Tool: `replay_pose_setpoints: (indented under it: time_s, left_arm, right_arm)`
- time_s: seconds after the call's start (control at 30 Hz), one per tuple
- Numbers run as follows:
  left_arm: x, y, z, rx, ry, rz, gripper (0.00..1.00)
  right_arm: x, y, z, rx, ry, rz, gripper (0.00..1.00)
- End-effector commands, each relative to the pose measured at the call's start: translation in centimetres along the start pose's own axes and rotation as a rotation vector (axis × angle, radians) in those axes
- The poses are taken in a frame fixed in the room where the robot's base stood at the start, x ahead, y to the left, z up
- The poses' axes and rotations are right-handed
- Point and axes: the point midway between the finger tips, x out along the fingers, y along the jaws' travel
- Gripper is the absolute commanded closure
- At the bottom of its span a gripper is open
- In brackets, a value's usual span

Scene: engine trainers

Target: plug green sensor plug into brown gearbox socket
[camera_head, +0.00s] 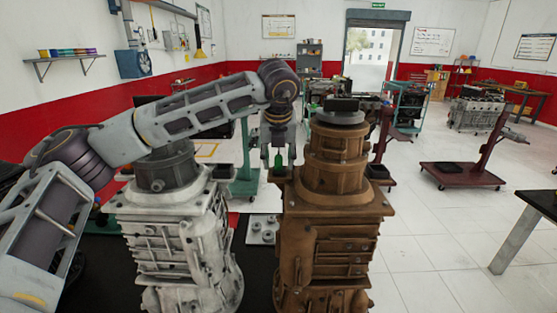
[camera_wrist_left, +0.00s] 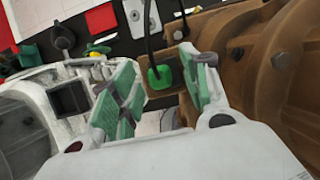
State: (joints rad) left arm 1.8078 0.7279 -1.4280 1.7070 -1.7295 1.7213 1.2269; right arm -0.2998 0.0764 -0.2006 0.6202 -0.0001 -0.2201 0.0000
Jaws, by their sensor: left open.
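The green sensor plug (camera_wrist_left: 160,77), with a black cable, sits at the brown socket block (camera_wrist_left: 172,60) on the side of the brown gearbox (camera_wrist_left: 245,55). It looks seated there, but its lower part is hidden. In the head view the green plug (camera_head: 279,160) stands upright just above the socket block (camera_head: 280,173), left of the brown gearbox (camera_head: 325,235). My left gripper (camera_head: 278,150) points down over the plug. In the wrist view its green-padded fingers (camera_wrist_left: 163,92) are open on either side of the plug, with gaps visible. My right gripper is out of view.
The silver gearbox (camera_head: 175,235) stands close on the left, under my left arm; its square black socket (camera_wrist_left: 70,98) is empty. A grey plate with knobs (camera_head: 263,229) lies between the gearboxes. A yellow-and-green item (camera_wrist_left: 98,49) lies nearby.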

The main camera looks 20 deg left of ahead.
Motion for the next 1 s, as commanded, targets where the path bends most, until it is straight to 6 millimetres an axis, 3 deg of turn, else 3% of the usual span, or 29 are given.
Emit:
replay_pose_setpoints:
  time_s: [0.53, 0.87, 1.0]
  left_arm:
    - [0.33, -0.01, -0.04, 0.0, 0.0, 0.0, 0.55]
    - [0.32, -0.01, -0.04, 0.001, 0.0, 0.0, 0.97]
    - [0.31, -0.01, -0.04, 0.0, 0.0, 0.0, 1.0]
  right_arm:
    - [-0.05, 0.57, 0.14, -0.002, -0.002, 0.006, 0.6]
    - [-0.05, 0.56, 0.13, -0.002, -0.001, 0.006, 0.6]
    - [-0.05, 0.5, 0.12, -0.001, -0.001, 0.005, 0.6]
